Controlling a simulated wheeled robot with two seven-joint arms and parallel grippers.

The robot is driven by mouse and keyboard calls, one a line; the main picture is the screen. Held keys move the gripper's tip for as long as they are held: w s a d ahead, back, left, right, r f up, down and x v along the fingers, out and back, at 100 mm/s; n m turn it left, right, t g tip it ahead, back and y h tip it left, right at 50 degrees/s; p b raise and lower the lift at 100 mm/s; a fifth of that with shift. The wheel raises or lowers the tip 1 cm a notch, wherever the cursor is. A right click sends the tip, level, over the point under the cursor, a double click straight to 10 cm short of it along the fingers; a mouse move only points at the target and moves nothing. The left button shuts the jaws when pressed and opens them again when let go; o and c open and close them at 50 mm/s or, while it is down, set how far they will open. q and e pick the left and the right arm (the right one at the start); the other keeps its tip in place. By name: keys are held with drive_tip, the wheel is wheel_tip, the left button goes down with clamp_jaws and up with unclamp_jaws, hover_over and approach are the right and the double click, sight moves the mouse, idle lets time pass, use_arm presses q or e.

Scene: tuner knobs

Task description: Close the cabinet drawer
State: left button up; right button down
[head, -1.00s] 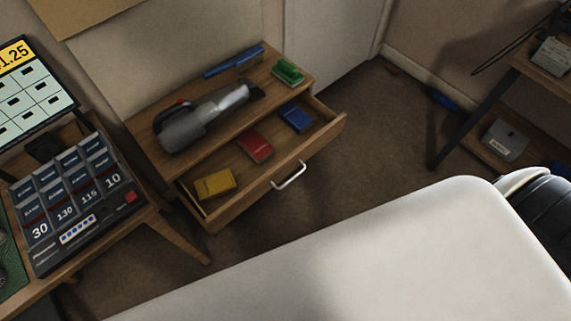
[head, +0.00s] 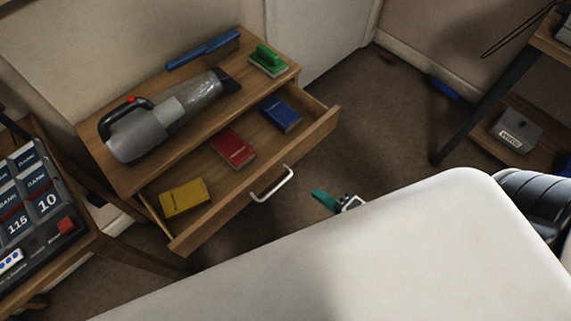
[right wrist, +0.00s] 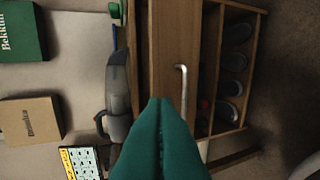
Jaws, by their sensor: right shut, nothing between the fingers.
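The wooden cabinet (head: 135,181) stands against the wall, and its drawer (head: 222,218) is pulled open. The drawer holds a yellow book (head: 184,197), a red book (head: 233,149) and a blue book (head: 281,114). A silver bar handle (head: 272,186) is on the drawer front; it also shows in the right wrist view (right wrist: 183,90). My right gripper (head: 320,196) has teal fingers, shut and empty, to the right of the handle and apart from it in the head view. In the right wrist view the shut fingers (right wrist: 160,105) point toward the drawer front, close to the handle. My left gripper is not in view.
On the cabinet top lie a grey handheld vacuum (head: 165,121), a blue brush (head: 203,50) and a green-handled brush (head: 268,60). Below the drawer, open shelves hold several dark shoes (right wrist: 235,62). Carpet (head: 385,125) is clear right of the drawer.

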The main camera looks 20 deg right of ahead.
approach(277, 162)
drive_tip(key=x, duration=0.5)
drive_tip(key=shift+w+a+f+b, duration=0.15)
drive_tip(key=shift+f+b, duration=0.1)
drive_tip(key=shift+b, duration=0.15)
drive_tip(key=shift+w+a, duration=0.15)
drive_tip(key=shift+w, duration=0.4)
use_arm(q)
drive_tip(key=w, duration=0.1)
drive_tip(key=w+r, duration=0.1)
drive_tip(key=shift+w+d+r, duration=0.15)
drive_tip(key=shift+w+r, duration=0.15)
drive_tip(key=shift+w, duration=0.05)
use_arm(e)
drive_tip(key=shift+w, duration=0.15)
